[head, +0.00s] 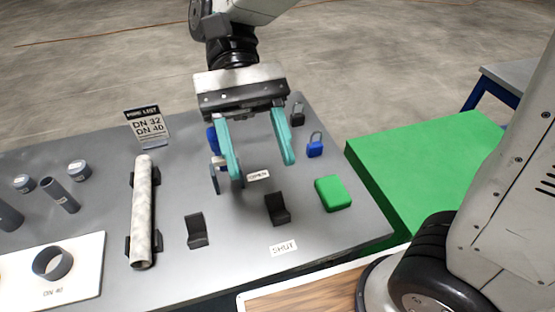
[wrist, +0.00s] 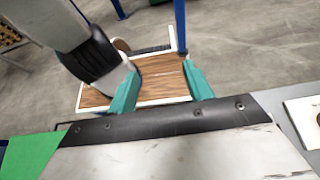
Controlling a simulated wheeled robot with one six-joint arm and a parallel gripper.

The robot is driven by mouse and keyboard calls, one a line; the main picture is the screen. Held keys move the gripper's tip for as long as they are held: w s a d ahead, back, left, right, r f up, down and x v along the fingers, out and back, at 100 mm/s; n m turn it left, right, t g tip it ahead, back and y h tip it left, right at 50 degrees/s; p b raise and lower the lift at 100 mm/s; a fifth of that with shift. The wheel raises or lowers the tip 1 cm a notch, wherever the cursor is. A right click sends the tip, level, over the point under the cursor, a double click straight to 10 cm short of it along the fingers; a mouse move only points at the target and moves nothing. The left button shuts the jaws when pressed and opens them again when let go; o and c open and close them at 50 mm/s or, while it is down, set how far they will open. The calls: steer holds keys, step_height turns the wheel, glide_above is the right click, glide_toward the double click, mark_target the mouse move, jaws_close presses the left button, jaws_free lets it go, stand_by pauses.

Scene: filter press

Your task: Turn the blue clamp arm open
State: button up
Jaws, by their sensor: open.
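A blue part (head: 212,140), which looks like the clamp arm, shows just left of my gripper's left finger in the head view. That finger hides much of it, so I cannot tell how the arm is turned. A blue-grey upright piece (head: 214,180) stands below it, also partly behind the finger. I cannot tell whether the left finger touches the blue part. In the wrist view my gripper (wrist: 160,90) is open, and the clamp is not seen there.
The grey table (head: 100,270) also holds a pale pipe (head: 143,210), two black brackets (head: 277,209) (head: 196,230), a green block (head: 333,194), a blue padlock (head: 315,146) and a black padlock (head: 298,114). A "SHUT" label (head: 284,248) lies near the front. A green surface (head: 420,175) stands right.

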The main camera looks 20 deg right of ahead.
steer(key=shift+s+d+r, duration=0.1)
steer(key=shift+s+d, duration=0.15)
steer(key=shift+s, duration=0.35)
steer(key=shift+s+d+r, duration=0.1)
steer(key=shift+s+d, duration=0.2)
steer(key=shift+s, duration=0.35)
steer(key=shift+s+d, duration=0.25)
steer(key=shift+s, duration=0.35)
